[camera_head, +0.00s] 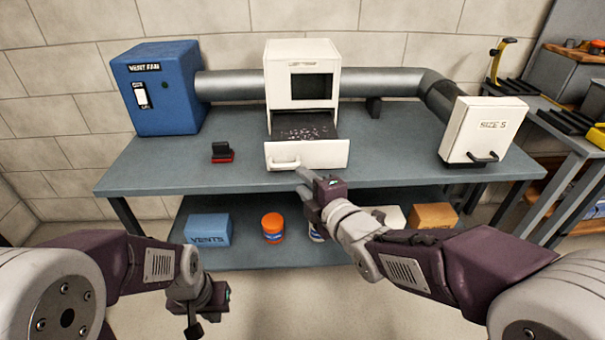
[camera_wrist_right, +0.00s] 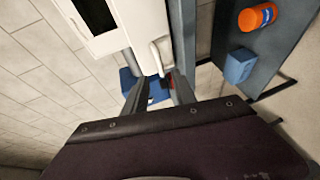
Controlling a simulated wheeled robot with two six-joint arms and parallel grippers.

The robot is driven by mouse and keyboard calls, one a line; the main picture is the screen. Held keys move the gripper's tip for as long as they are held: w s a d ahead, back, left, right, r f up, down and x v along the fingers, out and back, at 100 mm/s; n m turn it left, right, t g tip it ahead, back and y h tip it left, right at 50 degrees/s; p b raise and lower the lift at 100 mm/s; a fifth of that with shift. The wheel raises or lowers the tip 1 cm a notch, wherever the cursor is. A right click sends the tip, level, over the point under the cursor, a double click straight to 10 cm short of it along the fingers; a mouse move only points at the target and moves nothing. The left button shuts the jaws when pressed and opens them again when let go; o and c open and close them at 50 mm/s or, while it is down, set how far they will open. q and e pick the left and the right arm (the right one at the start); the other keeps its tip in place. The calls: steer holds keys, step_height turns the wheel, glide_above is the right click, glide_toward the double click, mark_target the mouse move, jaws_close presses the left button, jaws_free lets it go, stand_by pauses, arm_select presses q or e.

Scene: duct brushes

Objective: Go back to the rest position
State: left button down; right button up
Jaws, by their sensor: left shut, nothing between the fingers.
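My right gripper (camera_head: 303,180) is in front of the open drawer (camera_head: 333,155) of the white box (camera_head: 303,55), just below and to the right of the drawer's handle (camera_head: 284,163). In the right wrist view its two fingers (camera_wrist_right: 159,88) are apart with nothing held, and the handle (camera_wrist_right: 156,58) shows just beyond the tips. Whether they touch the handle cannot be told. My left gripper (camera_head: 194,328) hangs low at the bottom left, in front of the bench, shut and empty. The drawer is pulled out and holds dark speckled material.
The lower shelf (camera_head: 255,254) holds a blue bin (camera_head: 208,229) and an orange-lidded tub (camera_head: 272,227).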

steer(key=s+d+f+m+g+h, duration=0.1)
steer(key=d+f+m+g+h, duration=0.35)
steer(key=d+f+m, duration=0.6)
steer(key=s+d+f+m+g+h, duration=0.1)
steer(key=s+d+f+m+g, duration=0.1)
steer(key=s+f+m+g, duration=0.5)
steer(key=s+d+f+m+g, duration=0.2)
steer(key=s+f+m, duration=0.25)
steer(key=s, duration=0.55)
step_height(320, 180, up, 34)
steer(key=p, duration=3.4)
steer(key=shift+a, duration=0.25)
steer(key=shift+w+f, duration=0.1)
